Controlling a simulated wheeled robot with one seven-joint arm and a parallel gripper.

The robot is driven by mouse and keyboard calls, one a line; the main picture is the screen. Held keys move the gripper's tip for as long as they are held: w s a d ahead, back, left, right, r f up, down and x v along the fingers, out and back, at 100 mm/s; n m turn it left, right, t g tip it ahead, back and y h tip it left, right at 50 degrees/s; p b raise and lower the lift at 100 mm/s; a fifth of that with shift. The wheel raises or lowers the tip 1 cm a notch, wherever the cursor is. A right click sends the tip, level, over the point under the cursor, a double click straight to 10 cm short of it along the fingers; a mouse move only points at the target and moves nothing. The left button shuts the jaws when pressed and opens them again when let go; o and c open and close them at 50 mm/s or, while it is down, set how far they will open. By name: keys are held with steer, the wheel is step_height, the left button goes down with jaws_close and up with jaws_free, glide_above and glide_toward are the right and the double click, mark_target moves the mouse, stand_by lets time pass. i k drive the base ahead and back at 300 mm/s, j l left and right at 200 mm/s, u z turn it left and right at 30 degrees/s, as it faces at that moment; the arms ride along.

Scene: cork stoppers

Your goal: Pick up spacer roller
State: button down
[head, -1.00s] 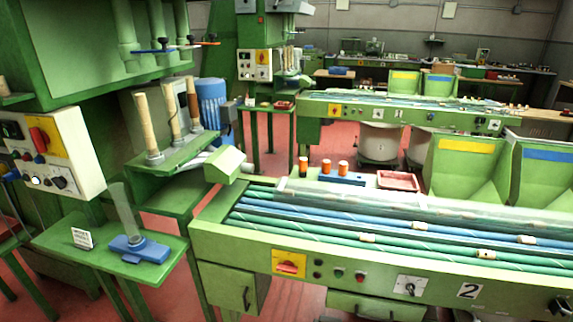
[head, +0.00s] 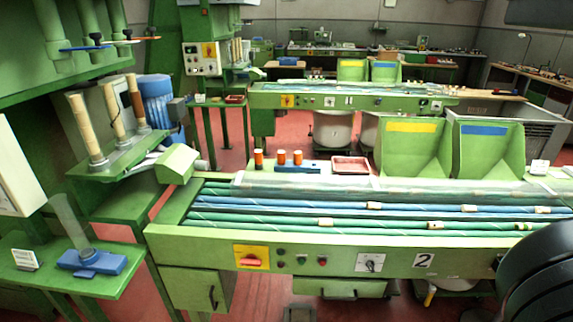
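No thing is clearly marked as the spacer roller, so I cannot tell which it is. Long blue and green rollers (head: 290,223) lie lengthwise in the bed of the green machine numbered 2 (head: 340,255). Several small pale cork-coloured cylinders lie along them, one near the middle (head: 325,222) and one further right (head: 374,206). Three small orange cylinders with pale tops, the leftmost here (head: 258,160), stand behind the bed by a blue strip (head: 298,169). My gripper is not in view; a black rounded part at the lower right appears to be my arm.
A red tray (head: 350,165) and two green bins (head: 412,150) stand behind the bed. At left, a green shelf (head: 105,280) holds a blue base with a clear tube (head: 90,258). Red floor shows between machines; a similar machine (head: 350,102) stands farther back.

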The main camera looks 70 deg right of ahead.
mark_target(259, 159)
steer(key=i+j+u, duration=0.1)
steer(key=i+u, duration=0.45)
steer(key=i+z, duration=0.1)
steer(key=i, duration=0.45)
steer(key=i+j, duration=0.15)
steer(key=i, duration=0.35)
steer(key=i+z, duration=0.15)
steer(key=i, duration=0.4)
steer(key=i+l+z, duration=0.1)
steer(key=z, duration=2.55)
steer(key=i, duration=0.35)
